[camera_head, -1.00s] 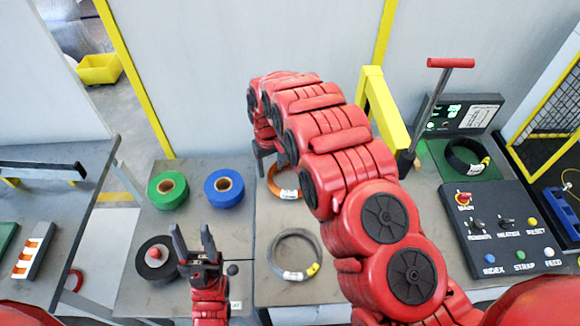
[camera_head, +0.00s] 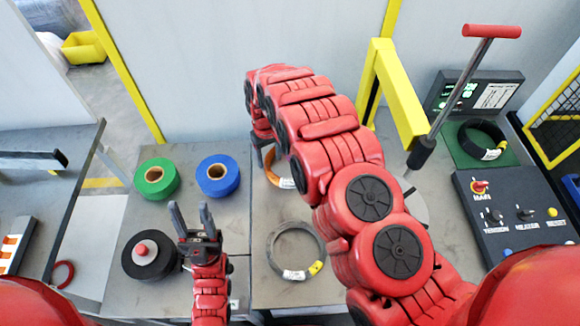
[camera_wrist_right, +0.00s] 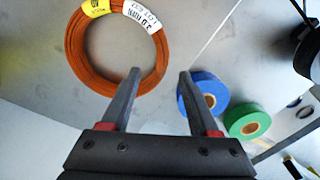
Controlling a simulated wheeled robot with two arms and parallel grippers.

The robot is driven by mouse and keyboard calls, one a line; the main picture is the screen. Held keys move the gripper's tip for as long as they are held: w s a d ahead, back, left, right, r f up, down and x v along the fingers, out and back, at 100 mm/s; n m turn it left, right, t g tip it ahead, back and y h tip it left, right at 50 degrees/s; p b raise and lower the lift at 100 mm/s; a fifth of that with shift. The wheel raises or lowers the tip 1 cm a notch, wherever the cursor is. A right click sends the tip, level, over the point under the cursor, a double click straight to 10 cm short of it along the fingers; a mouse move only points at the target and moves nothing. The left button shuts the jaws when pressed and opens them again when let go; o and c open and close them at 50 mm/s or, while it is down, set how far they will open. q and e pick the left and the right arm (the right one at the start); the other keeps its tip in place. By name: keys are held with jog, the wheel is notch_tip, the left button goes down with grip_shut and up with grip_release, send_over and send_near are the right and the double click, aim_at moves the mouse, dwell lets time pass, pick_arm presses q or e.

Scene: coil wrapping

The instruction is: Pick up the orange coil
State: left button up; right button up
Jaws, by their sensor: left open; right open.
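The orange coil (camera_wrist_right: 83,60) lies flat on the table, with a white and yellow label on its rim. In the head view the orange coil (camera_head: 271,172) is mostly hidden behind my right arm. My right gripper (camera_wrist_right: 159,74) is open and empty. In the right wrist view one fingertip overlaps the coil's lower right rim and the other lies to the right of the coil; I cannot tell the height gap. In the head view only part of my right gripper shows beside the coil. My left gripper (camera_head: 190,208) is open and empty, left of a grey coil.
A grey coil (camera_head: 273,250) lies in front of the orange one. Green (camera_head: 147,189) and blue (camera_head: 230,188) tape rolls and a black roll (camera_head: 135,267) are on the left. A yellow frame (camera_head: 399,95), a red-handled lever (camera_head: 455,95) and a control panel (camera_head: 500,225) stand right.

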aim_at(270, 170)
notch_tip(270, 170, down, 3)
jog(key=shift+s+r, duration=0.15)
jog(key=shift+r, duration=0.05)
jog(key=f+b, duration=0.1)
jog(key=f, duration=0.1)
jog(key=f+b, duration=0.1)
jog(key=f, duration=0.1)
jog(key=shift+a+f, duration=0.2)
jog(key=shift+f, duration=0.1)
jog(key=shift+r, duration=0.1)
jog(key=shift+c, duration=0.7)
grip_shut()
